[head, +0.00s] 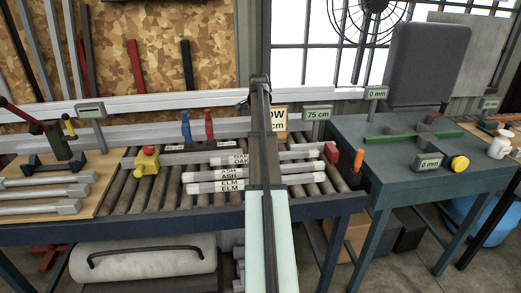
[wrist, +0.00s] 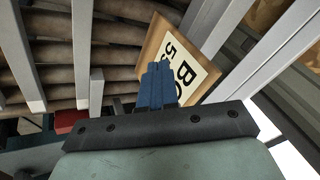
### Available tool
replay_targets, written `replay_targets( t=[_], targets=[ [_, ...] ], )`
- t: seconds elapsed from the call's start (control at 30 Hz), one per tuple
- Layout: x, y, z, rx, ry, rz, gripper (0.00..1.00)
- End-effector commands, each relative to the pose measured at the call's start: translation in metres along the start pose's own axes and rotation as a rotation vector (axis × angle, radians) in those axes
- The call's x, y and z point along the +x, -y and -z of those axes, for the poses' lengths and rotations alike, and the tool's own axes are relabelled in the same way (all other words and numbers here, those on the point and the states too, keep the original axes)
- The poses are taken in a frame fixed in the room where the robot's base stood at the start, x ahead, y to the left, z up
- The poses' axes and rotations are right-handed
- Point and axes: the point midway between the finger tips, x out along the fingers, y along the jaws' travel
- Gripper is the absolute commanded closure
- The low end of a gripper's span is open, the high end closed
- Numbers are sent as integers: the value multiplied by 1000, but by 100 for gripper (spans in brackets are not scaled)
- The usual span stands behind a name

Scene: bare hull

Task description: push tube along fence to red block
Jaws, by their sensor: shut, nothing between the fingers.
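Pale tubes lie crosswise on the rollers in the head view, labelled OAK (head: 221,161), ASH (head: 210,174) and ELM (head: 208,187). My arm hides their middle parts. A red block (head: 331,152) stands by the right end of the tubes. The long grey fence (head: 145,130) runs behind the rollers. My gripper (wrist: 158,72) shows blue fingers shut together and empty in the wrist view, in front of a lettered sign (wrist: 187,78). Pale bars (wrist: 82,45) show beside them; I cannot tell which are tubes. In the head view my arm hides the fingers.
Blue (head: 185,127) and red (head: 209,124) uprights stand at the fence. A yellow piece with a red top (head: 147,160) is at the left of the rollers. A 75 cm display (head: 317,113) and an orange-handled tool (head: 358,160) are at the right. A green bench (head: 390,180) adjoins.

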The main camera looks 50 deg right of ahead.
Motion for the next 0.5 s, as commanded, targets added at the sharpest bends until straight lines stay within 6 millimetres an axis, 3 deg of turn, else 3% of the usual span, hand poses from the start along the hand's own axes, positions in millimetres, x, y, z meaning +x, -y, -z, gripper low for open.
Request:
replay_targets(
  t=[0.03, 0.1, 0.23, 0.4, 0.5],
  targets=[
    [18, -24, 16, 85, 47, -59, 100],
    [39, -56, 27, 206, 120, -139, 100],
    [69, -106, 36, 400, 246, -276, 100],
    [87, -144, 38, 547, 344, -390, 100],
    [89, -152, 36, 580, 366, -417, 100]
  ],
)
